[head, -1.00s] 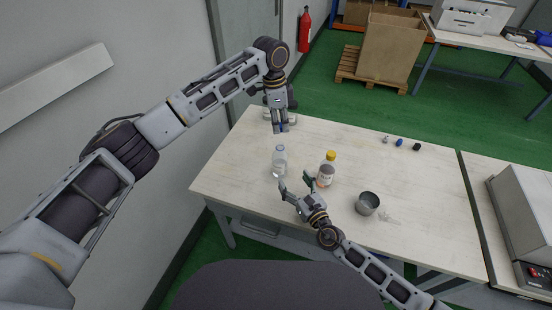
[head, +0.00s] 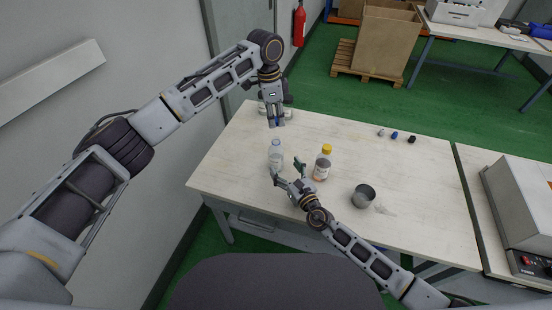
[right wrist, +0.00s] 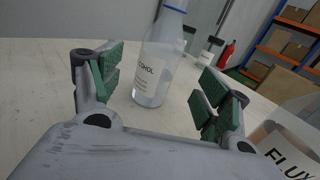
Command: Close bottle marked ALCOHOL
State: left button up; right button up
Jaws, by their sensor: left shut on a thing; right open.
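The clear bottle marked ALCOHOL (head: 275,157) stands upright on the table, left of the amber bottle. In the right wrist view the ALCOHOL bottle (right wrist: 154,75) stands beyond and between my right fingers, apart from them; its top is cut off. My right gripper (head: 287,169) is open and empty close in front of it; its green-padded fingers (right wrist: 158,92) are spread. My left gripper (head: 275,121) is above and behind the bottle, pointing down, shut on a small blue thing that looks like a cap, mostly hidden by the fingers.
An amber bottle with a yellow cap (head: 323,163) stands right of my right gripper. A metal cup (head: 363,196) stands further right. Several small caps (head: 394,135) lie at the table's back right. A grey box-shaped device (head: 522,205) stands at right.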

aim_at(279, 159)
jog(key=shift+x, duration=4)
jog(key=c, duration=1.6)
pick_arm(q)
jog(key=shift+f, duration=2.5)
pick_arm(e)
jog(key=shift+o, duration=0.2)
pick_arm(q)
jog(key=shift+f, duration=0.1)
jog(key=shift+f, duration=0.8)
jog(key=shift+f, duration=0.5)
pick_arm(e)
grip_shut()
